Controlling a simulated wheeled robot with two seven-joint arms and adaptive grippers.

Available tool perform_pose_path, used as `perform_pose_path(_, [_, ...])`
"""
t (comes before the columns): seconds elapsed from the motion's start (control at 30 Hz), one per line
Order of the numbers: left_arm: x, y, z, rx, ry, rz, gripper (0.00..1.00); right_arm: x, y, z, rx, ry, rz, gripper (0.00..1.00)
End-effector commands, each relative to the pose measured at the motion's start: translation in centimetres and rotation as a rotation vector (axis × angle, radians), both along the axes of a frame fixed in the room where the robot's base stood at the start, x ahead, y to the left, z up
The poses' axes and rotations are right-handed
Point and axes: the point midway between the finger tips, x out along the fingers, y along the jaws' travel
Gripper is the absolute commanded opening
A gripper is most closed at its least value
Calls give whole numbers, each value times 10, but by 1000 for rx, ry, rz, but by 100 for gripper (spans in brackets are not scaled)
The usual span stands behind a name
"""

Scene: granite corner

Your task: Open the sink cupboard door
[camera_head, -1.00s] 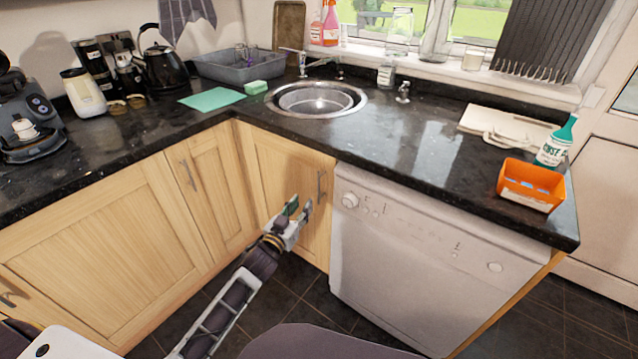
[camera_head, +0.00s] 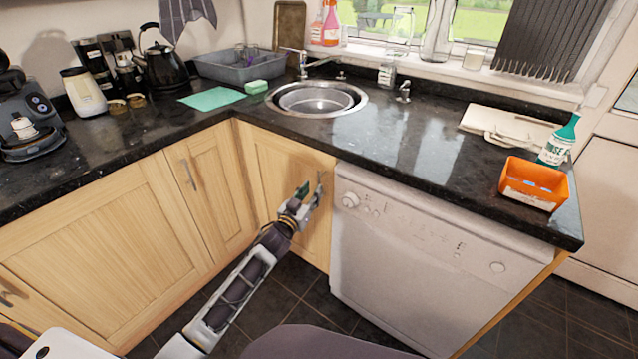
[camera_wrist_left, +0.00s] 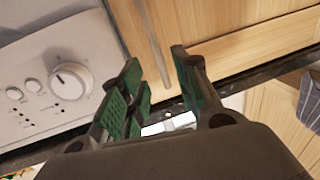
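The sink cupboard door (camera_head: 280,165) is a light wood panel under the round sink, left of the white dishwasher. It is closed. Its upright metal bar handle (camera_head: 321,178) is near the door's right edge, its lower part covered by my gripper. My left gripper (camera_head: 309,194) is at the handle, its green-padded fingers apart. In the left wrist view, the handle (camera_wrist_left: 154,42) runs down toward the gap between the open fingers (camera_wrist_left: 160,85). I cannot tell whether they touch it. My right gripper is not in view.
The white dishwasher (camera_head: 420,255) is right beside the door, its knob close to my gripper. Another cupboard door (camera_head: 210,190) meets it at the corner on the left. The dark worktop (camera_head: 410,140) overhangs above. Dark floor tiles in front are partly clear.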

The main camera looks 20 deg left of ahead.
Motion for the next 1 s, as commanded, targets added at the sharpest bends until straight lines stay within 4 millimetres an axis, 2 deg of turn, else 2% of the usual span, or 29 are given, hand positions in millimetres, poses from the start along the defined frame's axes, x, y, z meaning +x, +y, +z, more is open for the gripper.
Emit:
perform_pose_path(0.63, [49, -7, 0, 1, -1, 0, 32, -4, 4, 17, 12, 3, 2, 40])
perform_pose_path(1.0, [63, -10, 0, 0, 0, 0, 32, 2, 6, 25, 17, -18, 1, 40])
